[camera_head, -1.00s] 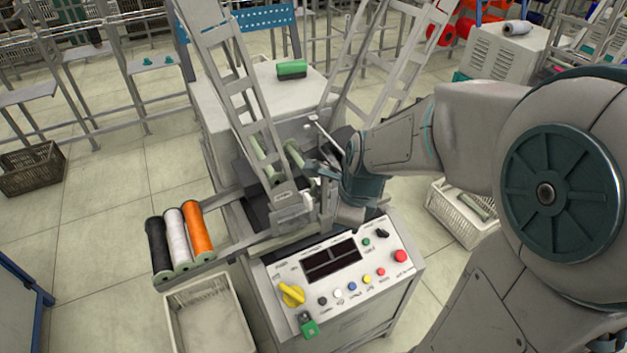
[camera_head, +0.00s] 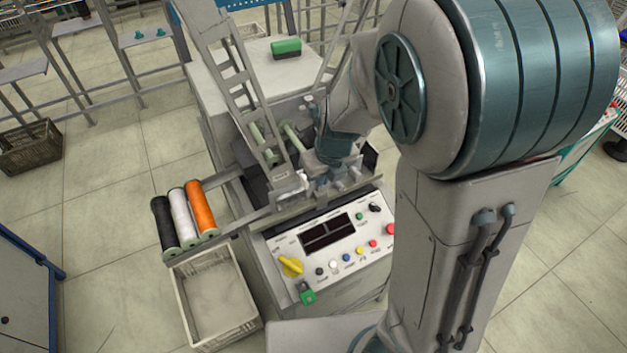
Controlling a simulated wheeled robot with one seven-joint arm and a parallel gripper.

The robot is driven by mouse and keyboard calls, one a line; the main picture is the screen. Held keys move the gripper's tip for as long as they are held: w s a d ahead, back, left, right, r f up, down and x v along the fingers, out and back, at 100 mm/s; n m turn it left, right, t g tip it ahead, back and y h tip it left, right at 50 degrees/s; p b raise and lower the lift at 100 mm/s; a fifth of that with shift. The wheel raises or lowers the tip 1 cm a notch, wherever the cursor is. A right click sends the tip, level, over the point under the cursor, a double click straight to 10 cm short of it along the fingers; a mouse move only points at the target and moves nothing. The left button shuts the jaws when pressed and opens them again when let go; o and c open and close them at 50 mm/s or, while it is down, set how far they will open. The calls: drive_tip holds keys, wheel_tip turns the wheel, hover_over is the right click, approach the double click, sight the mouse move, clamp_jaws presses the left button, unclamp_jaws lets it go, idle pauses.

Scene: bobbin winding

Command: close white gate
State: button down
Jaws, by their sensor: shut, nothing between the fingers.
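The winding machine (camera_head: 240,130) stands at the middle, with its control panel at the front. I cannot single out the white gate for certain. A small white part (camera_head: 291,185) sits at the foot of the left ladder-like frame, just left of my gripper. My gripper (camera_head: 318,176) is low over the winding area, right behind the control panel, among pale metal parts. It is shut and empty. Its fingertips are small and partly merged with the machine, so I cannot tell whether they touch anything. My arm covers the right side of the machine.
Black, white and orange thread spools (camera_head: 186,219) lie on a rack at the left. A white crate (camera_head: 254,322) stands on the floor below them. The panel (camera_head: 323,240) has a yellow knob (camera_head: 291,266) and several buttons. A green-topped block (camera_head: 286,48) lies on the machine's back.

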sight(302, 177)
drive_tip(key=w+a+f+b, duration=0.2)
drive_tip(key=w+f, duration=0.4)
drive_tip(key=f, duration=0.3)
drive_tip(key=shift+a+f+b, duration=0.2)
drive_tip(key=shift+a+b, duration=0.05)
drive_tip(key=shift+b, duration=0.65)
